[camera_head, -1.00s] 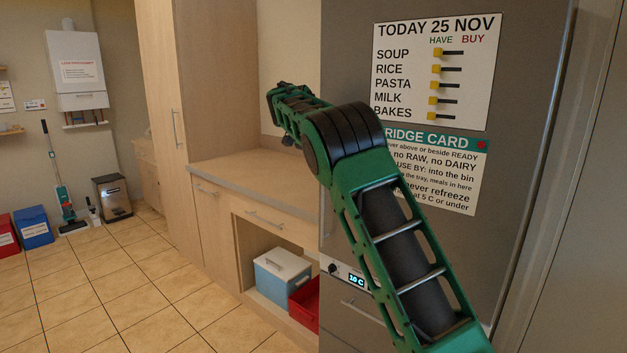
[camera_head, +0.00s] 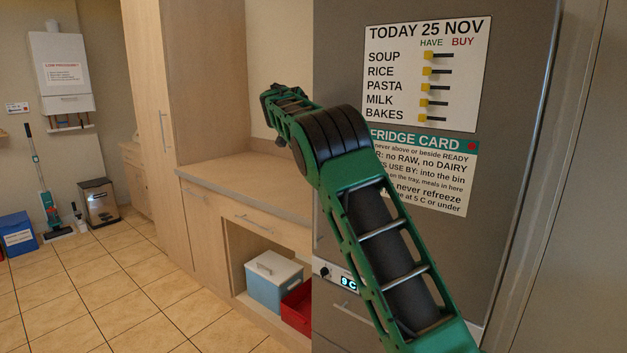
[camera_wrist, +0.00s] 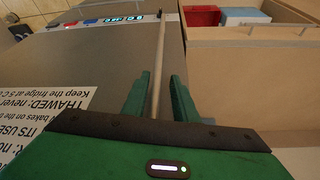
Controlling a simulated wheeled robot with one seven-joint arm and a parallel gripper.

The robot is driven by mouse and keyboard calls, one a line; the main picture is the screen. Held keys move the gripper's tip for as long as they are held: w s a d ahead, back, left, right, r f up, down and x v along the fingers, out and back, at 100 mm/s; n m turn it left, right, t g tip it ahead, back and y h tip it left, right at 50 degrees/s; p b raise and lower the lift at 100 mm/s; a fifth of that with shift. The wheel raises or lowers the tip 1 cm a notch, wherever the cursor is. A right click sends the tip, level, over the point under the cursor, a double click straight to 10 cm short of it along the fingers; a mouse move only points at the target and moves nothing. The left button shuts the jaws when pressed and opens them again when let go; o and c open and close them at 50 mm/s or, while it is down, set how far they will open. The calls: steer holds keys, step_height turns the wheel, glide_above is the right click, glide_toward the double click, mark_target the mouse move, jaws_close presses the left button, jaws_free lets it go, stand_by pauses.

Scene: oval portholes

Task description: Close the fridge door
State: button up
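The grey fridge door (camera_head: 345,215) fills the right half of the head view, with a list sheet (camera_head: 420,78) and a fridge card (camera_head: 420,170) on its face. It looks close to flush with the cabinet front, but I cannot tell if it is fully shut. A small display (camera_head: 348,284) below it reads about 9 C. In the wrist view the door's long handle bar (camera_wrist: 157,75) runs between the fingers of my gripper (camera_wrist: 159,98). The fingers stand apart, with a gap on each side of the bar. In the head view the fingertips are hidden.
A wooden counter (camera_head: 250,190) adjoins the fridge on the left. A blue-white cool box (camera_head: 273,282) and a red crate (camera_head: 297,308) sit in the space below it. A steel bin (camera_head: 98,203) and a blue box (camera_head: 18,236) stand further left. The tiled floor (camera_head: 130,290) is clear.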

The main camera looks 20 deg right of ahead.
steer(key=shift+s, duration=0.1)
stand_by(0.3)
steer(key=w+v, duration=0.1)
steer(key=v, duration=0.9)
steer(key=shift+s+r, duration=0.3)
steer(key=shift+s, duration=0.05)
steer(key=shift+a, duration=0.1)
